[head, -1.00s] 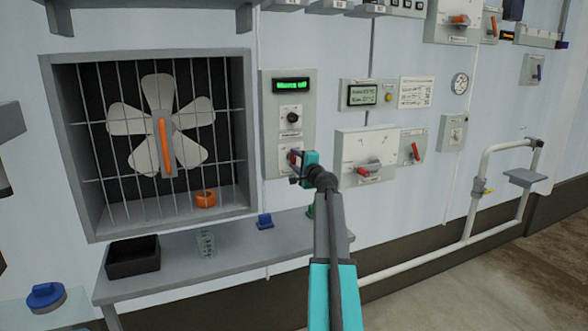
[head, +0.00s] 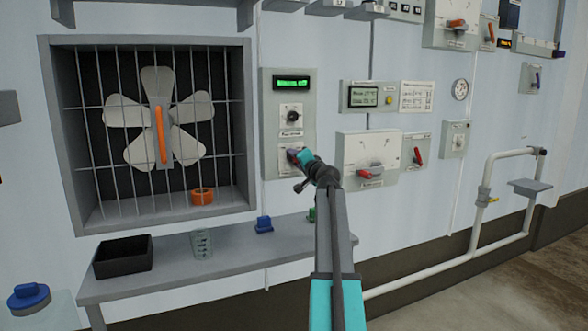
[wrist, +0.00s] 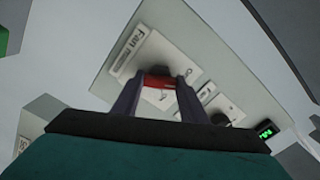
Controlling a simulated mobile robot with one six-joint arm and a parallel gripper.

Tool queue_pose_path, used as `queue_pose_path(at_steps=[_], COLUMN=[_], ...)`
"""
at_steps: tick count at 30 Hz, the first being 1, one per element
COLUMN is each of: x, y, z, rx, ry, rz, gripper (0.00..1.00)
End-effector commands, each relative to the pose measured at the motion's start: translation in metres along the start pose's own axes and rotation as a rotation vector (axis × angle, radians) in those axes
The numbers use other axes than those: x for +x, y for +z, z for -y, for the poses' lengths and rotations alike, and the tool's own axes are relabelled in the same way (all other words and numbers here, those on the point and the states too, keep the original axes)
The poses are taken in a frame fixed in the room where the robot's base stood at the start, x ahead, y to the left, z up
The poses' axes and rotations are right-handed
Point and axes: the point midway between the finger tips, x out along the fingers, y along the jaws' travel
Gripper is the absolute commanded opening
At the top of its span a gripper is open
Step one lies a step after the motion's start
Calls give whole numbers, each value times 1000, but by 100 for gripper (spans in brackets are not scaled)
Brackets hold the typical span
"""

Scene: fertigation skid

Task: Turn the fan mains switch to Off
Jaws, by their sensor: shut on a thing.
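The fan mains switch has a red handle (wrist: 160,84), seen in the wrist view on a pale plate lettered "Fan". My gripper (wrist: 162,85) is shut on this handle, with one dark finger on each side of it. In the head view my gripper (head: 293,157) is at the lower part of the grey fan control panel (head: 270,104), right of the fan, and covers most of the switch. The handle's exact setting cannot be read.
Above the switch are a black knob (head: 291,116) and a green-lit display (head: 292,83). Close on the right is a larger box with a red-handled switch (head: 370,172). A caged fan (head: 160,118) is on the left, above a shelf (head: 170,275) with small items.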

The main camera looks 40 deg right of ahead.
Motion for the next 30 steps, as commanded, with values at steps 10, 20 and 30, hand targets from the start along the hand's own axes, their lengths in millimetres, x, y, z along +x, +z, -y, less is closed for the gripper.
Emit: queue_pose_path(at_steps=[10, 20, 30], x=[2, 1, 1], y=[-1, -2, -3], z=[2, 4, 5], rx=[-193, -274, -282], ry=[-5, -5, -5], rz=[-6, -7, -7], gripper=[17, 17, 17])
